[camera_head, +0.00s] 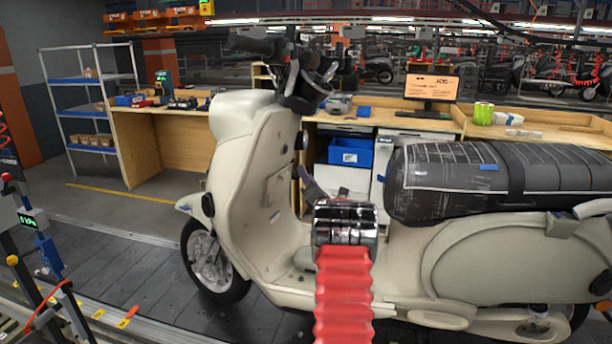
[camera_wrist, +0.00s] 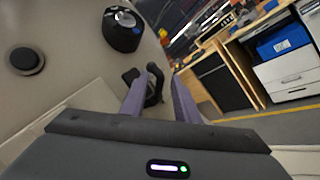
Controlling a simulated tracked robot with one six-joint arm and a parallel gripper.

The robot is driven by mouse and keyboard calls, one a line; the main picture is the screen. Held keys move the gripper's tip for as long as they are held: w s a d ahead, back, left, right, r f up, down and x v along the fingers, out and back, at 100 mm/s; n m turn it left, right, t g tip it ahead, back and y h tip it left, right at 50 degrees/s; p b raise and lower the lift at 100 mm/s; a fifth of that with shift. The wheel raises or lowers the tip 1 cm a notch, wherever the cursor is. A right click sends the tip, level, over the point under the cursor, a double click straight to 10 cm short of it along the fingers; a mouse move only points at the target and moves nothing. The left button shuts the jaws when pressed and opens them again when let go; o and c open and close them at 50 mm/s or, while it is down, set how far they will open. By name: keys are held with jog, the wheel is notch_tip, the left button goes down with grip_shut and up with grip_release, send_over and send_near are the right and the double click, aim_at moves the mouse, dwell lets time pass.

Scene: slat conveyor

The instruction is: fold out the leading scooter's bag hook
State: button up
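The cream scooter (camera_head: 480,265) stands side-on, its front to the left, with its inner leg shield (camera_head: 265,175) facing my arm. My gripper (camera_head: 305,172) is in front of the leg shield; my arm partly hides the area around it. In the wrist view its two purple fingers (camera_wrist: 164,74) are apart. A dark, curved piece that looks like the bag hook (camera_wrist: 153,90) shows between and just beyond them, close to the left finger. I cannot tell whether they touch. The hook is not clear in the head view.
A black round lock (camera_wrist: 122,29) and a round black knob (camera_wrist: 25,61) stick out of the panel near the hook. The dark seat (camera_head: 450,180) lies right of my arm. Behind stand a workbench (camera_head: 160,120) and a blue bin (camera_head: 350,152).

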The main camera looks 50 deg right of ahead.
jog(key=shift+w+d+r, duration=0.1)
jog(key=shift+w+d, duration=0.1)
jog(key=shift+w, duration=0.1)
grip_shut()
dwell(0.4)
